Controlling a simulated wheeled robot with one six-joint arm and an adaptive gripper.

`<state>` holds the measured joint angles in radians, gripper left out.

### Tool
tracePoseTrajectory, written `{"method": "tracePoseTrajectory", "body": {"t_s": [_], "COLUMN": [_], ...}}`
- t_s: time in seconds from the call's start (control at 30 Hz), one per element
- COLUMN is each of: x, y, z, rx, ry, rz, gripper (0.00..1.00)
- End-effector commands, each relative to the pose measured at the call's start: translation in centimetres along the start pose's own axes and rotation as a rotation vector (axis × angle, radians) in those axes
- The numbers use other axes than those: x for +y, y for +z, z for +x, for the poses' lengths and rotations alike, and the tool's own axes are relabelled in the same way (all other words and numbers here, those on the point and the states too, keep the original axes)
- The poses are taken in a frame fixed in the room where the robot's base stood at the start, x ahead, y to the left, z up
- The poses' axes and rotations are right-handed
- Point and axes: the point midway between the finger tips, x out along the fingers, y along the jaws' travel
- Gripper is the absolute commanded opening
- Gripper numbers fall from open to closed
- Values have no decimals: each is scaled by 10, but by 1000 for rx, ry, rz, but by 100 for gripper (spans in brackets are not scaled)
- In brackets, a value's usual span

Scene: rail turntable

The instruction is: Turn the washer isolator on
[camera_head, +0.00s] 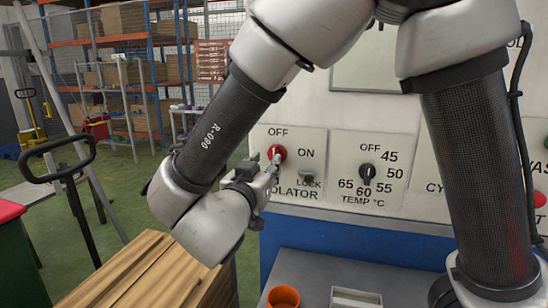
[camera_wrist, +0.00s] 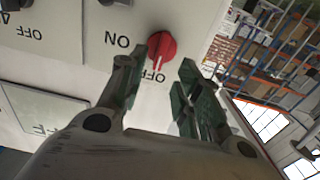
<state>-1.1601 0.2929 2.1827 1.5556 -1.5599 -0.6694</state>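The isolator's red round knob (camera_head: 277,153) is on the white panel between the words OFF and ON. In the wrist view the red knob (camera_wrist: 162,47) shows a pale pointer line towards the OFF label. My gripper (camera_head: 271,168) is at the panel, just below and left of the knob in the head view. In the wrist view my gripper (camera_wrist: 168,62) has its two green-grey fingers spread apart, one on each side of the knob. Nothing is held between them. I cannot tell whether a finger touches the knob.
A grey LOCK piece (camera_head: 306,176) sits right of the knob. A black temperature dial (camera_head: 367,172) is further right. An orange cup (camera_head: 284,297) stands on the grey surface below. Wooden boards (camera_head: 140,275) and a black handle (camera_head: 58,150) are at left.

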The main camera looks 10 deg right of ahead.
Motion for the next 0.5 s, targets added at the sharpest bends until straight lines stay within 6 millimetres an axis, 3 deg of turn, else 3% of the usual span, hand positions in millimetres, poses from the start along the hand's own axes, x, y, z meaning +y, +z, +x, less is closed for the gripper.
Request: {"method": "tracePoseTrajectory", "body": {"t_s": [0.3,0.5], "x": [0,0], "y": [0,0], "z": [53,67], "rx": [0,-1], "ry": [2,-1], "rz": [3,3], "gripper": [34,34]}}
